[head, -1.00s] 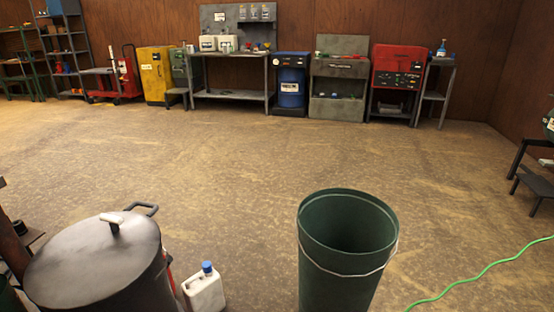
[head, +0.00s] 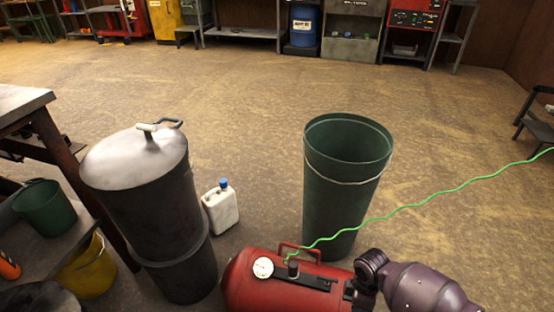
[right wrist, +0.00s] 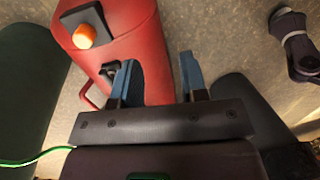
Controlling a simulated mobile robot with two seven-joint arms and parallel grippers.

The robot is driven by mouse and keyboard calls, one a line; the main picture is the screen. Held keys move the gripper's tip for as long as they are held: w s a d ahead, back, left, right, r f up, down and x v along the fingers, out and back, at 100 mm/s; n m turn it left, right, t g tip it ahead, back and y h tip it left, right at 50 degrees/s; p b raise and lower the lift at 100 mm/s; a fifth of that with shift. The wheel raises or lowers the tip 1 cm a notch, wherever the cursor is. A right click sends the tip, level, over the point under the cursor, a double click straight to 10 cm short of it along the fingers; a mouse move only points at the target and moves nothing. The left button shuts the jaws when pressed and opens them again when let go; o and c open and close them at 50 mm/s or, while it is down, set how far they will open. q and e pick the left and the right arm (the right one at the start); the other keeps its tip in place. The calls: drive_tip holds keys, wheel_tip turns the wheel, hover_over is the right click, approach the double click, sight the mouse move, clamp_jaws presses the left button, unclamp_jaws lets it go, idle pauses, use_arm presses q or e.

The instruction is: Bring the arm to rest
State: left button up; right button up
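My right gripper (right wrist: 157,68) shows in the right wrist view with its two blue fingers spread apart and nothing held between them. Beyond the fingers is a red air tank (right wrist: 118,30) with an orange knob. In the head view the red air tank (head: 285,285) lies at the bottom middle, with a gauge and a handle on top. My right arm (head: 420,290), purple and grey, shows just right of the tank, and its gripper is out of that view. My left arm and gripper are not in view.
A dark lidded bin (head: 150,210) stands left, a white jug (head: 220,207) beside it. A tall green bin (head: 335,205) stands behind the tank. A green hose (head: 430,203) runs right from the tank. A table (head: 22,105) is at far left.

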drive_tip(key=s+d+m+t+y, duration=0.2)
drive_tip(key=s+m+t, duration=0.25)
drive_tip(key=s, duration=1.25)
drive_tip(key=s+d+r+m+t, duration=0.1)
drive_tip(key=s+d+r+t, duration=0.3)
drive_tip(key=s+r, duration=0.4)
drive_tip(key=s+d+r+t, duration=0.25)
drive_tip(key=s+r, duration=0.25)
drive_tip(key=r, duration=0.4)
drive_tip(key=shift+w+a+m+t+h, duration=0.6)
drive_tip(key=shift+a+m+h, duration=0.3)
drive_tip(key=shift+a+m, duration=1.85)
use_arm(q)
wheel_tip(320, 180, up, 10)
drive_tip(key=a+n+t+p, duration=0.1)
drive_tip(key=p, duration=1.3)
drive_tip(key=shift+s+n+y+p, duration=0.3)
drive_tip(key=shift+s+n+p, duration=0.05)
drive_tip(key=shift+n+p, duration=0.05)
use_arm(e)
wheel_tip(320, 180, up, 11)
drive_tip(key=d+m, duration=0.1)
drive_tip(key=m, duration=0.1)
drive_tip(key=shift+s+d+f+t, duration=0.2)
drive_tip(key=shift+s+d+t, duration=0.05)
drive_tip(key=shift+d+t, duration=0.1)
